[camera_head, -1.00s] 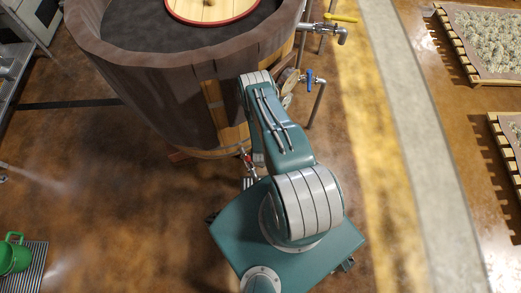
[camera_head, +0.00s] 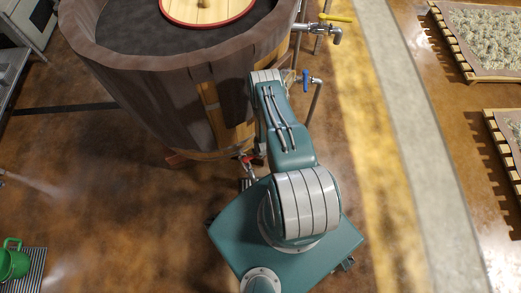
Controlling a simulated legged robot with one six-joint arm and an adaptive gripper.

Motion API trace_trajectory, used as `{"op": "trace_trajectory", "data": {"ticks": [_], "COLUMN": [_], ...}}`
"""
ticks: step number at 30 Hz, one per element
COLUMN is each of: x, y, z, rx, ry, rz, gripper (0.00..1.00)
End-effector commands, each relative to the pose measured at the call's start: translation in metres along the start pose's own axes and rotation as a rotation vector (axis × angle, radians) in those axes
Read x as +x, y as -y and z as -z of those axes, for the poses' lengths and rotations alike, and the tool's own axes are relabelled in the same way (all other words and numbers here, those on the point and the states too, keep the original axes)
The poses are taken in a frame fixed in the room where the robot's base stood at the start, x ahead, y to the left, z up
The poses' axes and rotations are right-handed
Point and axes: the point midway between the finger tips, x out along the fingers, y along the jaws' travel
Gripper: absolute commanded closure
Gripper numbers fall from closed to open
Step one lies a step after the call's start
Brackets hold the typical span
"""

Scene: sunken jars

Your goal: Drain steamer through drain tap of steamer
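The steamer (camera_head: 150,95) is a large wooden tub with a thick dark wrap and a pale round lid (camera_head: 208,8) on top, at the upper left. A small tap with a red handle (camera_head: 247,158) sits low at the steamer's near side, just left of my arm. I cannot tell from this view whether this tap is open or closed. My teal arm reaches up toward the steamer's right side. My gripper is hidden, and no fingertips show.
A pipe with a yellow-handled valve (camera_head: 335,18) and a pipe with a blue-handled valve (camera_head: 306,80) stand right of the steamer. A green can (camera_head: 12,262) is on a grate at lower left. Wooden trays (camera_head: 485,40) lie at right. The left floor is mostly clear.

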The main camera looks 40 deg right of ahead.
Motion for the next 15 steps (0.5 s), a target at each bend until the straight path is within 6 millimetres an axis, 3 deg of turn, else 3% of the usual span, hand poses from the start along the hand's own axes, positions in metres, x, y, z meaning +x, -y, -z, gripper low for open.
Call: {"op": "trace_trajectory", "data": {"ticks": [15], "x": [0.0013], "y": [-0.0023], "z": [0.0006], "rx": [-0.034], "ry": [-0.007], "rz": [-0.001], "gripper": [1.00]}}
